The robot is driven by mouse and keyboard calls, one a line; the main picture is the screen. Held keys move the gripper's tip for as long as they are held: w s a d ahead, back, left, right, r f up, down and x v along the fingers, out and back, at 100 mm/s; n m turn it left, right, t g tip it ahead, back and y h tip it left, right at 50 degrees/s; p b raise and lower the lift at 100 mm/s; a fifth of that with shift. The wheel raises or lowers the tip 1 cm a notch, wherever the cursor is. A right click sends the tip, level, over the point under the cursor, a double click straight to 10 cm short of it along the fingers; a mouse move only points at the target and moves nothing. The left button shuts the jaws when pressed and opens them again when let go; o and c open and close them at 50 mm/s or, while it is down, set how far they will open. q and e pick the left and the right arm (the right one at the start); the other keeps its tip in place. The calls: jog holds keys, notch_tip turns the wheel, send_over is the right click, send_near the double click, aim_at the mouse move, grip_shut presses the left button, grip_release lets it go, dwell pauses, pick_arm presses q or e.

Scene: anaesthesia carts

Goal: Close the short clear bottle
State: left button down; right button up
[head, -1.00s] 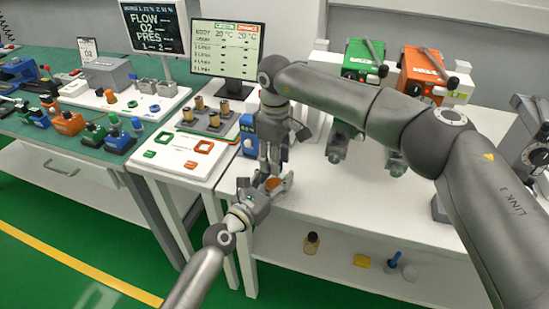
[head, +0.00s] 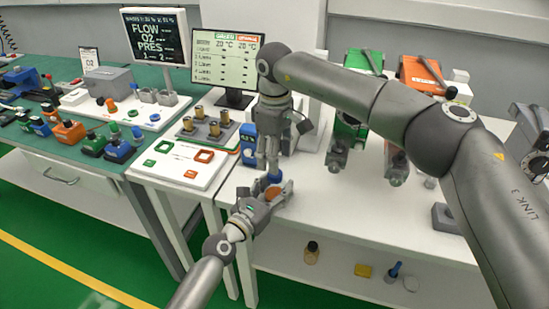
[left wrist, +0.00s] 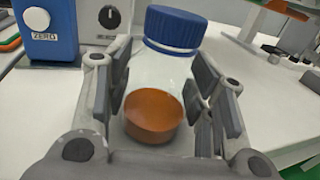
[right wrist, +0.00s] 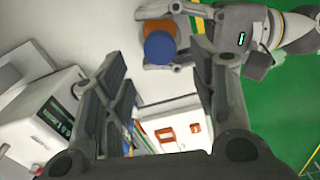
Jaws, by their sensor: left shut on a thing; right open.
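The short clear bottle (left wrist: 170,85) has orange liquid in its lower part and a blue cap (left wrist: 172,27) on top. My left gripper (head: 268,195) is shut around the bottle's body, with its pads on both sides. In the head view the blue cap (head: 274,177) shows just above it. My right gripper (head: 270,163) points down over the cap. In the right wrist view my right gripper (right wrist: 160,65) has its fingers apart, with the cap (right wrist: 160,47) beyond the gap between them. How tightly the cap sits cannot be told.
A blue box (left wrist: 50,30) marked ZERO stands close behind the bottle. A white panel with green and orange frames (head: 183,158) lies to the left. Green (head: 347,120) and orange (head: 420,75) vaporizers stand at the back right. The white tabletop (head: 340,205) right of the bottle is clear.

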jog(key=shift+c, duration=0.3)
jog(key=n, duration=0.4)
jog(key=shift+r, duration=0.15)
jog(key=n, duration=0.6)
jog(key=shift+r, duration=0.25)
jog(key=n, duration=0.4)
jog(key=shift+r, duration=0.2)
jog(key=n, duration=0.4)
jog(key=shift+r+n, duration=0.2)
jog(key=shift+n, duration=0.2)
jog(key=n, duration=0.4)
jog(key=shift+r+n, duration=0.2)
jog(key=shift+n, duration=0.1)
jog(key=n, duration=0.4)
jog(key=shift+r, duration=0.2)
jog(key=n, duration=0.4)
jog(key=shift+r+n, duration=0.15)
jog(key=shift+n, duration=0.25)
jog(key=n, duration=0.5)
jog(key=shift+d+r, duration=0.1)
jog(key=shift+r, duration=0.15)
